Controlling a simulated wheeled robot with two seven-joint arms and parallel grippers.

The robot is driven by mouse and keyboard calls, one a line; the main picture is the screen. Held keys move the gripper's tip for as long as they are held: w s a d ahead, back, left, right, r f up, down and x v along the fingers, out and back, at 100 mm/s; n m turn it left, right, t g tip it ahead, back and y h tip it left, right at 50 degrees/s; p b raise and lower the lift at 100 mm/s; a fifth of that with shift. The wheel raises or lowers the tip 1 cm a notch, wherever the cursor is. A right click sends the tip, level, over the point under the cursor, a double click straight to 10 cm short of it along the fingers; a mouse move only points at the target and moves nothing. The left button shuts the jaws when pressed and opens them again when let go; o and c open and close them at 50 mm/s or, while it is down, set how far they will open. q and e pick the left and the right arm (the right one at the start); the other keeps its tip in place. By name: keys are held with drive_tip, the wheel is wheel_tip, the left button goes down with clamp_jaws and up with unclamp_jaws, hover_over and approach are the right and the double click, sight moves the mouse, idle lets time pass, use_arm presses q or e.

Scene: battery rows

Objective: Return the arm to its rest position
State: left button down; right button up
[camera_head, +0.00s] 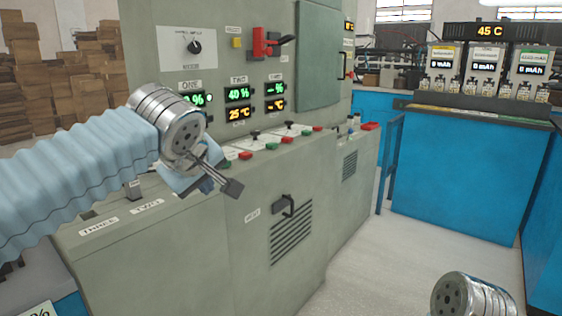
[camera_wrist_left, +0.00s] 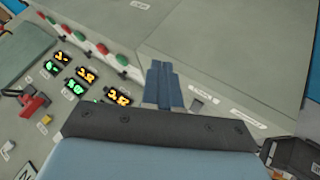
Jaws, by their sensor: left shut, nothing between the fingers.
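My left arm comes in from the left in a pale blue sleeve, with a silver wrist joint. My left gripper (camera_head: 231,188) is shut and empty, above the front of the grey control console (camera_head: 200,240). In the left wrist view its fingers (camera_wrist_left: 162,85) lie side by side, pointing over the console top. No contact between the gripper and the console can be made out. My right gripper is not in view; only a silver joint that seems to be mine shows at the bottom right of the head view.
The console has a row of red and green buttons (camera_head: 272,146), lit displays (camera_head: 238,94), a red switch handle (camera_head: 262,42) and a black front handle (camera_head: 287,205). A blue bench (camera_head: 470,180) with battery units (camera_head: 483,66) stands at right. Open floor (camera_head: 380,260) lies between.

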use_arm(q)
drive_tip(key=w+d+f+m+g+h, duration=0.1)
drive_tip(key=d+f+m+g+h, duration=0.15)
drive_tip(key=f, duration=1.45)
drive_tip(key=w+d+f+m+g+h, duration=0.1)
drive_tip(key=w+d+f+m+g, duration=0.2)
drive_tip(key=f, duration=1.4)
drive_tip(key=s+f+m+g+h, duration=0.1)
drive_tip(key=s+f, duration=0.5)
drive_tip(key=f, duration=0.4)
drive_tip(key=s+f+m+g+h, duration=0.1)
drive_tip(key=s+f, duration=0.5)
drive_tip(key=f, duration=0.3)
drive_tip(key=s+a+f, duration=0.2)
drive_tip(key=s+f, duration=0.7)
drive_tip(key=s, duration=0.4)
drive_tip(key=shift+s+f+g+y, duration=0.15)
drive_tip(key=shift+f+g+y, duration=0.2)
drive_tip(key=shift+y, duration=0.1)
drive_tip(key=shift+a, duration=0.15)
